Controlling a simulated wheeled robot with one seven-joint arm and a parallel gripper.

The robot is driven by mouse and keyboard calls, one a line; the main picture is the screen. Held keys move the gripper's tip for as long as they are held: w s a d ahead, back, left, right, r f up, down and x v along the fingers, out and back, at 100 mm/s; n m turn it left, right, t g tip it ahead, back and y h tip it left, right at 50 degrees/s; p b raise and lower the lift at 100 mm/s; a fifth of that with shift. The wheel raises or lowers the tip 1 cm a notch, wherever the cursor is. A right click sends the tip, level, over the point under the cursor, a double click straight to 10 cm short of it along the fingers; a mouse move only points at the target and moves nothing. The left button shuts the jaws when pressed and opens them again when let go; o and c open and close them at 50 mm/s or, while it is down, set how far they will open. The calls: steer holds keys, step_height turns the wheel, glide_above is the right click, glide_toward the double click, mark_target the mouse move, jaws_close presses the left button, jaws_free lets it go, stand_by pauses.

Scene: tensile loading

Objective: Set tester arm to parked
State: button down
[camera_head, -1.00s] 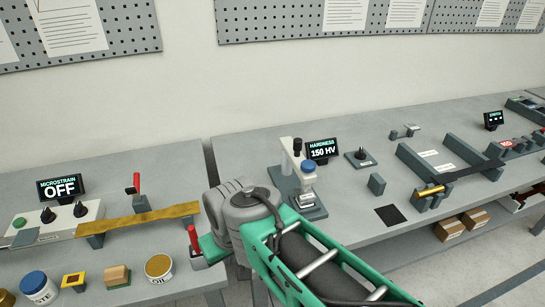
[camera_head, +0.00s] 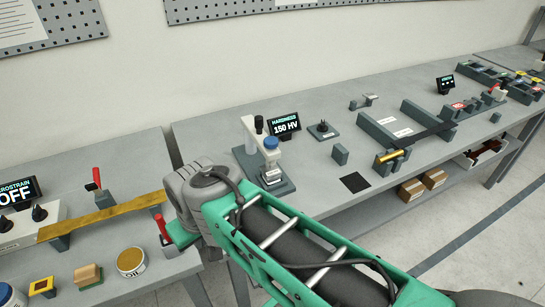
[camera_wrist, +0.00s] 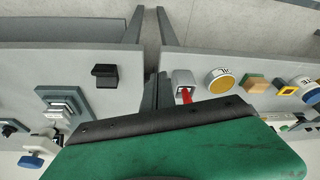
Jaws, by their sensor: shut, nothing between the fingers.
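The hardness tester (camera_head: 248,135) is a pale upright stand on a dark base, with a black-topped post and a blue-capped part. Its display (camera_head: 284,127) reads HARDNESS 150 HV. I cannot tell which of its parts is the tester arm, or its setting. My gripper (camera_wrist: 165,125) shows in the wrist view as a broad green body with a dark front edge, shut and empty. In the head view, my grey wrist joint and green arm cover the space left of and in front of the tester.
A red-handled lever (camera_head: 162,228) stands close to my gripper at the left bench's edge, also in the wrist view (camera_wrist: 187,95). An OIL tin (camera_head: 131,261) and wooden block (camera_head: 88,275) lie nearby. A gap separates the benches. A dark square (camera_head: 355,182) marks clear bench.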

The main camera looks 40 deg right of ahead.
mark_target(260, 117)
steer(key=c, duration=2.2)
jaws_free()
